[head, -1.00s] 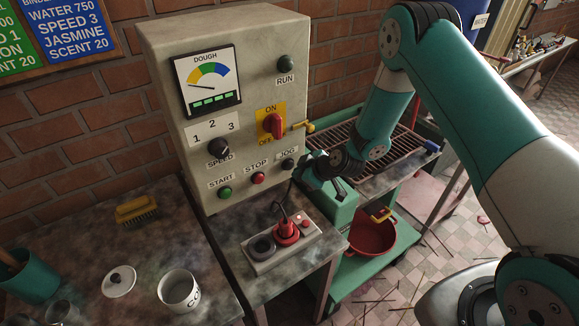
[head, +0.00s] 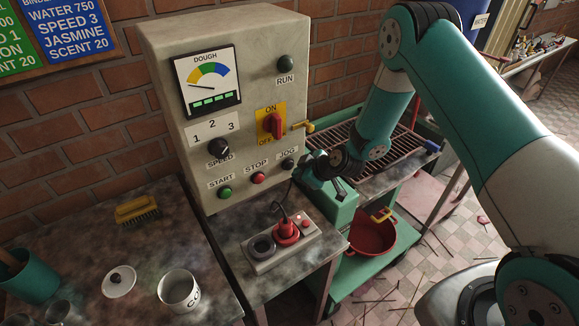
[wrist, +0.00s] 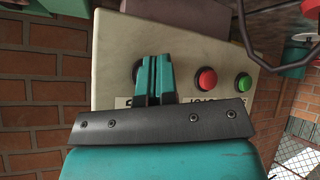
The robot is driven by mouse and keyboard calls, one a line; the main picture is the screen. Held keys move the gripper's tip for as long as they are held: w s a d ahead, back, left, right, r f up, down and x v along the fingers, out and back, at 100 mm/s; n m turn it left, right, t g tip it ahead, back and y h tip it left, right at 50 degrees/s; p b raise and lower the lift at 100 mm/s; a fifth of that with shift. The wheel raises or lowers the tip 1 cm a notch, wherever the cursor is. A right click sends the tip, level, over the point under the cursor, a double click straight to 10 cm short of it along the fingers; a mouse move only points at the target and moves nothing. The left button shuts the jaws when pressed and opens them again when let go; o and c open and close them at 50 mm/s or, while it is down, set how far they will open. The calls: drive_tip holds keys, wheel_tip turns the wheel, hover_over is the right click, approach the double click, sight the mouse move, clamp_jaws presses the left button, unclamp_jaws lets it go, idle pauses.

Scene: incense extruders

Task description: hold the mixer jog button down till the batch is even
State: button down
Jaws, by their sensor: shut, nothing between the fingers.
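The black JOG button (head: 288,164) is on the lower right of the grey control panel (head: 165,130). My gripper (head: 298,170) is shut and empty, just beside that button at the panel's right edge. In the wrist view my gripper's teal fingers (wrist: 155,70) are together in front of the panel and partly cover a dark button (wrist: 135,73). I cannot tell whether they touch or press it. The DOUGH dial (head: 208,75) has its needle low at the left. The RUN lamp (head: 286,64) looks dark.
The red STOP button (head: 258,178) and green START button (head: 224,192) are left of JOG. The red ON/OFF switch (head: 275,125) is above. A socket block with a red plug (head: 286,232) sits below. A red bowl (head: 372,236) stands at lower right.

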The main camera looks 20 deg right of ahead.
drive_tip(key=shift+w, duration=0.1)
drive_tip(key=shift+w+a+b, duration=0.15)
drive_tip(key=shift+w+b, duration=0.2)
drive_tip(key=shift+w+a+b, duration=0.15)
drive_tip(key=shift+w+b, duration=0.15)
drive_tip(key=shift+w, duration=0.2)
idle(1.7)
drive_tip(key=shift+s, duration=0.15)
idle(2.2)
drive_tip(key=shift+s+d, duration=0.3)
drive_tip(key=shift+s, duration=0.45)
drive_tip(key=s, duration=0.1)
drive_tip(key=s+d+b, duration=0.1)
drive_tip(key=s, duration=0.2)
drive_tip(key=shift+s+d, duration=0.25)
drive_tip(key=shift+s, duration=0.15)
